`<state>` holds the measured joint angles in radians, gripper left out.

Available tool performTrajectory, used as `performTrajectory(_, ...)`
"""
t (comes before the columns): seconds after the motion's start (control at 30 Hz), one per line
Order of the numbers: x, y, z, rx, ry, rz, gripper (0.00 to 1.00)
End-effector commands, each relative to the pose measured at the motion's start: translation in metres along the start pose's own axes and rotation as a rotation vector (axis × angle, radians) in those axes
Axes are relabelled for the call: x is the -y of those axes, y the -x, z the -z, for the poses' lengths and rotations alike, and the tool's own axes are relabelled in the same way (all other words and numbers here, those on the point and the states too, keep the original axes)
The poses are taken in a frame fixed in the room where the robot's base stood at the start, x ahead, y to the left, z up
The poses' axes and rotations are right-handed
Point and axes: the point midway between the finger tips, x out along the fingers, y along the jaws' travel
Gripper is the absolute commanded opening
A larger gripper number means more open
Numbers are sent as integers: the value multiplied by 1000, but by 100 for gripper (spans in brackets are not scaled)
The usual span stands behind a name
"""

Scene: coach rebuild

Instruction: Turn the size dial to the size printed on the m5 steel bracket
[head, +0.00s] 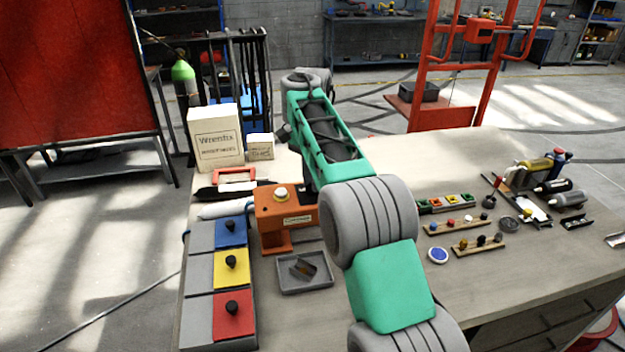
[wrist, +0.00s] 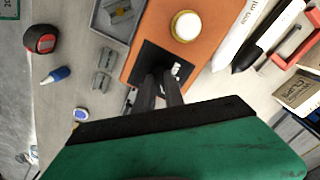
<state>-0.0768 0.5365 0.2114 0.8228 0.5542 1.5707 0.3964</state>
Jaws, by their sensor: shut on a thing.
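The orange machine (head: 270,214) stands on the bench with a pale round knob (head: 281,193) on top. In the wrist view its top carries the cream knob (wrist: 186,26) and a black plate (wrist: 150,57) with small white markings, too small to read. My gripper (wrist: 161,80) is shut at this plate on what appears to be the size dial, mostly hidden between the fingers. In the head view my arm hides the gripper. The steel bracket (head: 304,267) lies in a grey tray (head: 306,289) in front of the machine. Its printed size is not legible.
Blue, yellow (head: 231,269) and red panels with black knobs stand at the left. Tubes (wrist: 235,32) lie beside the machine; boxes (head: 214,138) stand behind. A red-black tape measure (wrist: 40,39), blue-capped bottle (wrist: 55,75) and grey clips (wrist: 103,70) lie on the other side.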

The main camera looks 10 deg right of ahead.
Motion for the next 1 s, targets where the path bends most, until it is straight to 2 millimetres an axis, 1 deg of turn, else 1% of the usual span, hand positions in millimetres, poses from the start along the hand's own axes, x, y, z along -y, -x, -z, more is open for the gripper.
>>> performTrajectory(0.13, 0, -1, 0, 2, 1, -2, 0)
performTrajectory(0.17, 0, -1, 0, 2, 1, -2, 14)
performTrajectory(0.4, 0, 0, 0, 1, 1, -1, 34)
performTrajectory(0.43, 0, 0, 0, 1, 1, -1, 35)
performTrajectory(0.67, 0, 2, 0, 0, 1, 0, 35)
performTrajectory(0.77, 0, 14, 0, 0, 1, 1, 35)
performTrajectory(0.9, 0, 45, 0, 0, 1, 0, 35)
performTrajectory(1.0, 0, 64, 0, 1, 1, -1, 35)
